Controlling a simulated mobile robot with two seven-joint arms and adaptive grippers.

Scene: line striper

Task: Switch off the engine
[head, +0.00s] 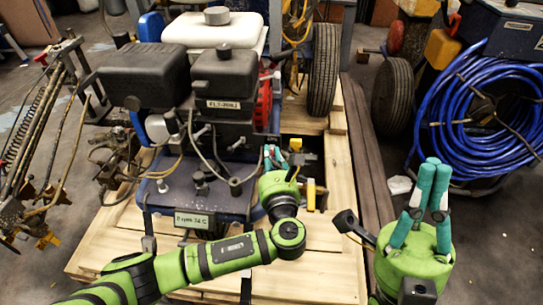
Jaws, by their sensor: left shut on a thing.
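The line striper's engine (224,88) has black covers and stands on a dark blue frame on a wooden pallet. My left gripper (274,154), with teal fingers, is at the lower right side of the engine. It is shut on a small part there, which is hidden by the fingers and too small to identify. I cannot make out the engine switch itself. My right gripper (433,162) is at the right, away from the engine. Its teal fingers point up with their tips together, and nothing shows between them.
A small display (194,220) sits on the front of the frame. A coil of blue hose (470,110) hangs on equipment at the right. Black tyres (323,70) stand behind. A rack with a spring (32,125) is at the left. Bare pallet boards (325,260) lie in front.

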